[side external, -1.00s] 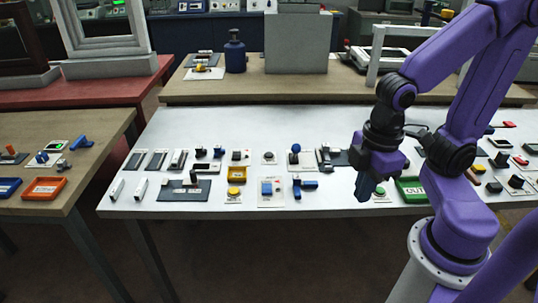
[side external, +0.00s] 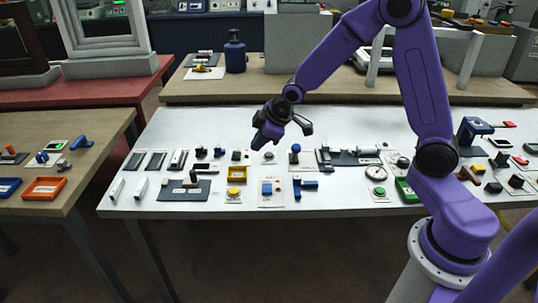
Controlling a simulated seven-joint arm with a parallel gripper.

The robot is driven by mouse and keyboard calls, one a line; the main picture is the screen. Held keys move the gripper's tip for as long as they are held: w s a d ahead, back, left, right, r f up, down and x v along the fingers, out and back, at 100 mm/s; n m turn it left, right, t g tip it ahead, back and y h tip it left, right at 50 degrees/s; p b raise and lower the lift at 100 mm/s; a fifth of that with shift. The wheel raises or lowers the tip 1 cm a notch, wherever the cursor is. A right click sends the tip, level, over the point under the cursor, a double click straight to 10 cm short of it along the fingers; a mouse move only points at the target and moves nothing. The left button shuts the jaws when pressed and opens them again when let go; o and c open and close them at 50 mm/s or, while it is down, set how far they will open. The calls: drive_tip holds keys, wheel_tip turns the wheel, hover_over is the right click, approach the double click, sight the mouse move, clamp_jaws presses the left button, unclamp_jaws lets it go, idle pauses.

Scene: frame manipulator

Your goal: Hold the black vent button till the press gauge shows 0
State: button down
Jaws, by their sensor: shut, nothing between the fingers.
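My gripper (side external: 257,146) is shut and empty, pointing down over the back middle of the white table. It is just above and left of a small plate with a dark round button (side external: 268,156); I cannot tell whether it touches anything. A round white dial gauge (side external: 374,173) lies right of the middle; its reading is too small to make out. Another dark round button (side external: 403,161) sits on a pale plate beside the gauge. No label is legible, so I cannot tell which dark button is the vent button.
A green button (side external: 379,191) sits in front of the gauge, and a green tray (side external: 405,191) is to its right. A blue-knobbed lever (side external: 295,148) stands right of my gripper. A yellow button (side external: 233,190) and a blue handle (side external: 305,184) are nearer the front edge.

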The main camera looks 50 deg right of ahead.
drive_tip(key=w+d+f+t, duration=0.2)
drive_tip(key=w+d+f, duration=0.1)
drive_tip(key=w+d, duration=0.4)
drive_tip(key=m+t+h, duration=0.1)
drive_tip(key=h, duration=0.1)
hover_over(271, 155)
wheel_tip(271, 155, down, 3)
drive_tip(key=shift+f, duration=0.2)
drive_tip(key=shift+a+f, duration=0.1)
drive_tip(key=shift+f, duration=4.3)
drive_tip(key=shift+f, duration=0.2)
drive_tip(key=shift+f, duration=0.25)
